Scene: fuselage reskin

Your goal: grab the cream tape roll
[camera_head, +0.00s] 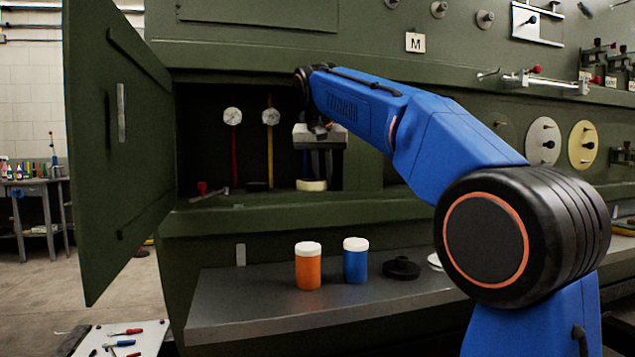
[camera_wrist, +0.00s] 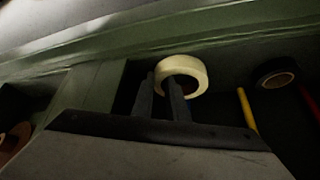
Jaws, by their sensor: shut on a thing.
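The cream tape roll (camera_head: 312,185) sits low inside the open compartment in the green fuselage, at the right part of its floor. My gripper (camera_head: 316,178) reaches into the compartment from above, with its dark fingers at the roll. In the wrist view, my gripper (camera_wrist: 164,82) has its two fingers shut on the near rim of the cream tape roll (camera_wrist: 193,69), one finger crossing the ring. I cannot tell whether the roll touches the floor.
A black roll (camera_wrist: 276,73) lies beside it. The open door (camera_head: 115,150) stands at left. A red-handled tool (camera_head: 207,191) lies at the compartment's front. An orange jar (camera_head: 308,268), a blue jar (camera_head: 355,262) and a black part (camera_head: 401,268) stand on the shelf (camera_head: 270,313) below.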

